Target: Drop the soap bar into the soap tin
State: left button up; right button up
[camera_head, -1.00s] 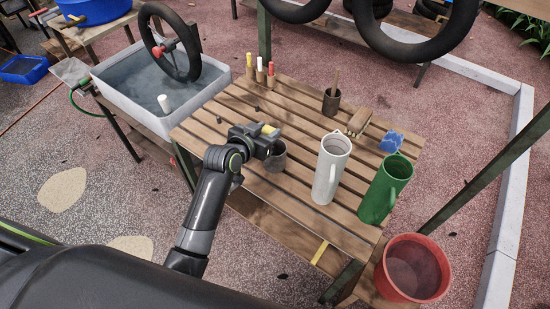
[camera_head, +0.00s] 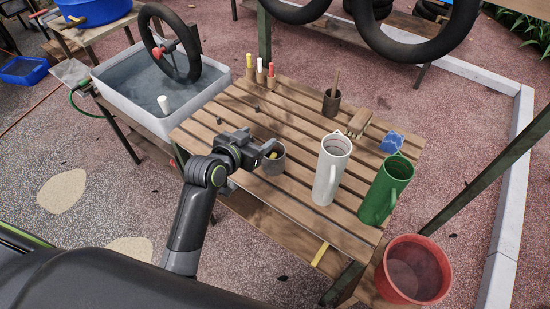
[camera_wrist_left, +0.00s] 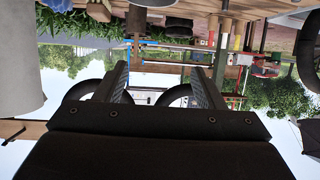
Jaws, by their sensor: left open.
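The soap tin (camera_head: 279,166) is a small grey round cup standing on the slatted wooden table, left of the white jug. The yellow soap bar (camera_head: 272,155) shows inside the tin's mouth, partly hidden by the rim and my gripper. My left gripper (camera_head: 264,150) is at the tin's left side, close to its rim; I cannot tell if it touches. It is open, and in the left wrist view its two fingers (camera_wrist_left: 160,85) stand apart with nothing between them. My right gripper is in neither view.
A white jug (camera_head: 330,172) and a green jug (camera_head: 385,188) stand right of the tin. A brush (camera_head: 358,122), a brown pot (camera_head: 331,103) and a blue item (camera_head: 392,142) are farther back. A water basin (camera_head: 125,90) is left; a red bucket (camera_head: 413,270) is front right.

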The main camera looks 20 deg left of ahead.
pick_arm(q)
jog(key=v, duration=1.2)
jog(key=shift+b, duration=0.45)
jog(key=s+a+f+n+g+y, duration=0.2)
jog(key=a+f+g, duration=0.1)
jog(key=f, duration=1.3)
jog(key=s+a+f+n+g+y, duration=0.1)
jog(key=s+a+f+g, duration=0.2)
jog(key=f, duration=1.4)
jog(key=s+a+f+g+y, duration=0.1)
jog(key=s+a+f+g, duration=0.2)
jog(key=s+f, duration=1)
jog(key=s+f+g, duration=0.1)
jog(key=s+f, duration=0.3)
jog(key=s, duration=0.4)
jog(key=s+f+g, duration=0.2)
jog(key=s+f, duration=0.2)
jog(key=s, duration=0.5)
jog(key=shift+f, duration=0.3)
jog(key=shift+w, duration=0.1)
